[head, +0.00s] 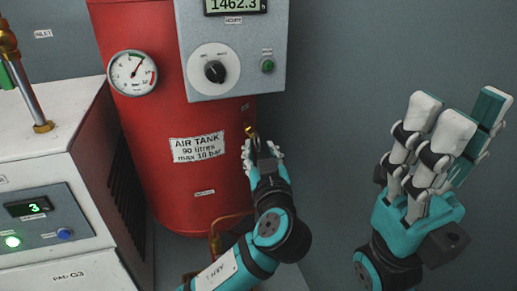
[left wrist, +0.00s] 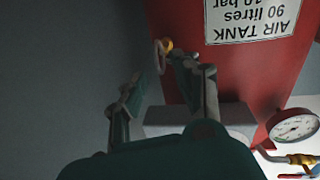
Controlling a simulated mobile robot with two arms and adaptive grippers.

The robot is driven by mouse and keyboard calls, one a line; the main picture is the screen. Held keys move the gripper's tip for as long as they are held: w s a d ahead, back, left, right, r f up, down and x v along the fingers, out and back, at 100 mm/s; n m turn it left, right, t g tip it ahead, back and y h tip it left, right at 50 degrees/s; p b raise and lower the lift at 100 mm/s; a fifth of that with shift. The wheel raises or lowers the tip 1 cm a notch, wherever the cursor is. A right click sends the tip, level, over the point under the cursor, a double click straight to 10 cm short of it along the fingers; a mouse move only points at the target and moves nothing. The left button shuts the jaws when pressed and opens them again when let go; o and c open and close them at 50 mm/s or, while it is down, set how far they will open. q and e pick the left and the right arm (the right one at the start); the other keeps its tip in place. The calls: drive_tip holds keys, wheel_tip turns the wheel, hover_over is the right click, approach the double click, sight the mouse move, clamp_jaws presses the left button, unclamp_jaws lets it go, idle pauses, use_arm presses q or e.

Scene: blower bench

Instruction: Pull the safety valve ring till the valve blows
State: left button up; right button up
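The red air tank (head: 225,190) stands upright with a white label. The brass safety valve (head: 250,131) sticks out of its right side. In the left wrist view the valve (left wrist: 167,44) has a small pale ring (left wrist: 160,58) at its end. My left gripper (head: 262,146) is at the valve. In the left wrist view its fingers (left wrist: 155,75) are apart, and the ring is close to the right finger's tip. I cannot tell whether they touch. My right gripper (head: 455,115) is open and empty, raised at the right, away from the tank.
A grey control box (head: 232,80) with a knob and green button is above the valve. A pressure gauge (head: 132,72) is on the tank's left. A white machine (head: 50,140) stands at the left. A copper pipe (head: 215,232) runs low by the tank. The wall at right is bare.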

sight(259, 143)
use_arm(q)
drive_tip(key=shift+w+a+b, duration=0.15)
drive_tip(key=shift+w+b, duration=0.1)
drive_tip(key=shift+w, duration=0.75)
drive_tip(key=shift+w+a+b, duration=0.1)
drive_tip(key=shift+w+b, duration=0.1)
drive_tip(key=shift+w, duration=0.75)
clamp_jaws()
